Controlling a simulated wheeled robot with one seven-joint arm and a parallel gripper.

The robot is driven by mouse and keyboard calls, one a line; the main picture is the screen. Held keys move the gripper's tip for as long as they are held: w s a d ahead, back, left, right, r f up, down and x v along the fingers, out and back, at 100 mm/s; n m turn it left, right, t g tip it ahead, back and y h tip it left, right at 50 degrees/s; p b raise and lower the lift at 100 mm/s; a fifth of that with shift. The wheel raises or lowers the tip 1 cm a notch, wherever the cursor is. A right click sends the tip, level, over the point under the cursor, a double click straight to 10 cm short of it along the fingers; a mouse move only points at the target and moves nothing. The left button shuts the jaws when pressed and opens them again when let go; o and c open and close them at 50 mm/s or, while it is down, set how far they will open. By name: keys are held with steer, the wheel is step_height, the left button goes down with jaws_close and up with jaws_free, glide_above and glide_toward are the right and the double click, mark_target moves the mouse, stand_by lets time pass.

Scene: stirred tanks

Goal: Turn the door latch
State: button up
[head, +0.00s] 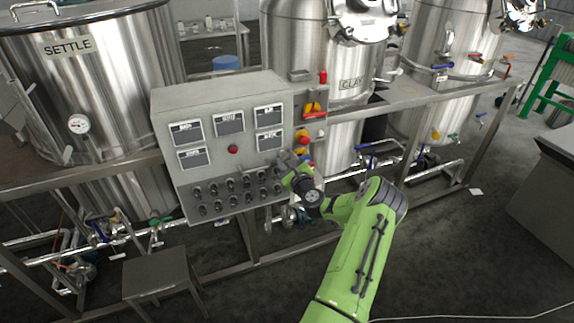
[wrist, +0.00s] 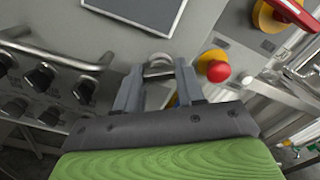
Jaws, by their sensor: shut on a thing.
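A grey control cabinet (head: 222,105) with several small displays and rows of dark knobs stands in front of the steel tanks. The door latch (wrist: 158,66) is a small metallic rounded piece on the cabinet front, towards its right edge. My gripper (head: 288,161) is at the lower right of the cabinet front. In the wrist view my gripper (wrist: 159,80) has one finger on each side of the latch and is shut on it. The fingers and the gripper body hide part of the latch, so its exact angle is hard to tell.
A red button (wrist: 214,67) on a yellow base sits just right of the fingers. A red and yellow rotary switch (head: 314,110) is above it. A metal handle bar (wrist: 52,54) and several knobs lie to the left. A stool (head: 155,272) stands at lower left.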

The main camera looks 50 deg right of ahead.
steer(key=n+b, duration=1)
steer(key=n, duration=0.1)
steer(key=shift+f, duration=0.15)
steer(key=shift+n+b, duration=0.3)
steer(key=shift+n, duration=0.1)
steer(key=o, duration=1)
steer(key=shift+c, duration=0.2)
steer(key=shift+o, duration=0.4)
steer(key=shift+r, duration=0.2)
steer(key=shift+f, duration=0.1)
